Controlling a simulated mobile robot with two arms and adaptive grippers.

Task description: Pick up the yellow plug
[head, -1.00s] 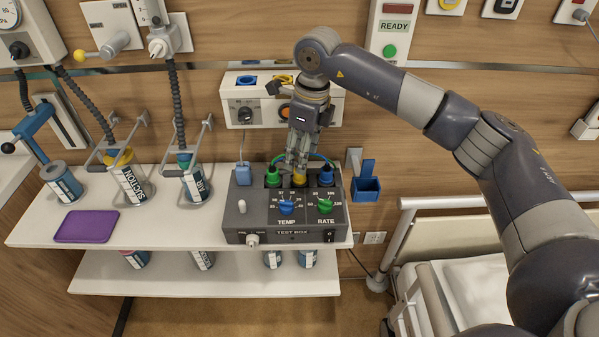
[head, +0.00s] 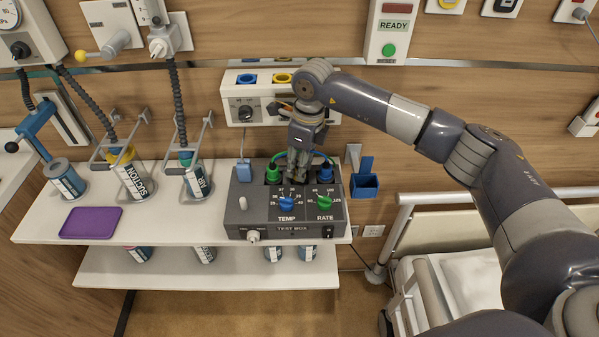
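The yellow plug does not show now; my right gripper hides its spot between the green plug (head: 273,172) and the blue plug (head: 326,171) on the grey test box (head: 245,213). My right gripper (head: 297,177) points down with its fingertips low at the box's top, in the middle position of the plug row. Its fingers look close together, but I cannot tell whether they are open or shut on the plug. My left gripper is not in view.
The box stands on a white shelf (head: 150,225) with a purple tray (head: 91,222) and several labelled canisters. A wall unit (head: 238,106) with blue and yellow sockets is behind my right gripper. A blue holder (head: 364,187) hangs right of the box. A bed rail (head: 400,235) is further right.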

